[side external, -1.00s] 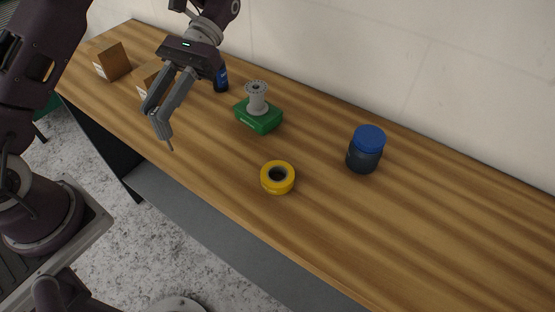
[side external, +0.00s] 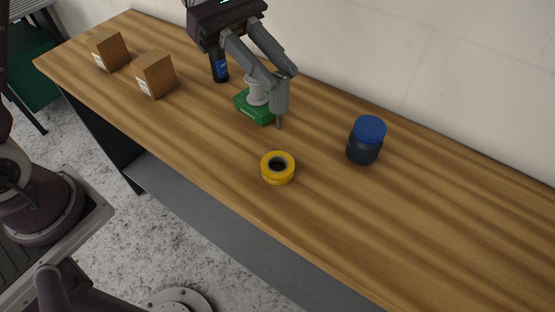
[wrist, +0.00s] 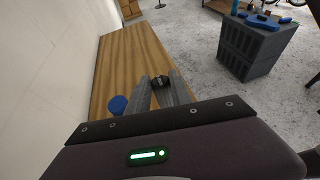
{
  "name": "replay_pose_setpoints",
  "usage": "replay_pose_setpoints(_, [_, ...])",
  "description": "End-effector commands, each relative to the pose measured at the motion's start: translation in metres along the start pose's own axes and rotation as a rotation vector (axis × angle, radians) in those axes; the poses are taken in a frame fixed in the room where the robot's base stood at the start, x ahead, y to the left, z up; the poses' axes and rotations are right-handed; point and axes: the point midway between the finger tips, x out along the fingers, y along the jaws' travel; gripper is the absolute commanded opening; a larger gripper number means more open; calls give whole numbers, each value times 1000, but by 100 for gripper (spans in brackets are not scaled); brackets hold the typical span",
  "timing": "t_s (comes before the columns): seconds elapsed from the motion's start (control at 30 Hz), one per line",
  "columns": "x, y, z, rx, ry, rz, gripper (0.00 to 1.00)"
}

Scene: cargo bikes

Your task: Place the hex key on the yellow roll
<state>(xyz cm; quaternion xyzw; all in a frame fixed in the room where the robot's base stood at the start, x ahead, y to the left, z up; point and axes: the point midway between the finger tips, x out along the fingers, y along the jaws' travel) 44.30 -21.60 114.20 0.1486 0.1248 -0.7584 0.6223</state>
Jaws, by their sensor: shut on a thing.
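The yellow roll (side external: 278,180) lies flat on the wooden bench, its dark hole facing up, in the side external view. My gripper (side external: 281,108) is above the bench, behind the roll and partly in front of the green box. It is shut on the hex key (side external: 279,124), of which only a short dark end shows below the fingertips. The hex key is apart from the roll. In the wrist view my fingers (wrist: 161,84) come together around a dark piece, too small to make out. I cannot make out the roll in that view.
A green box (side external: 244,108) with a grey spool (side external: 256,93) on it stands behind my fingers. A blue-lidded jar (side external: 366,141) is to the right. A dark bottle (side external: 219,67) and two cardboard boxes (side external: 157,76) (side external: 110,51) are at left. The bench's right end is clear.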

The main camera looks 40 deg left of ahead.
Motion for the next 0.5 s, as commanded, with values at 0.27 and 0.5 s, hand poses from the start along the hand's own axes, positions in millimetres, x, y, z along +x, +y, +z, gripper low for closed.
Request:
replay_pose_setpoints(0.27, [23, -1, -54, -4, 0, -3, 0])
replay_pose_setpoints(0.5, [38, 0, -92, -1, -1, -2, 0])
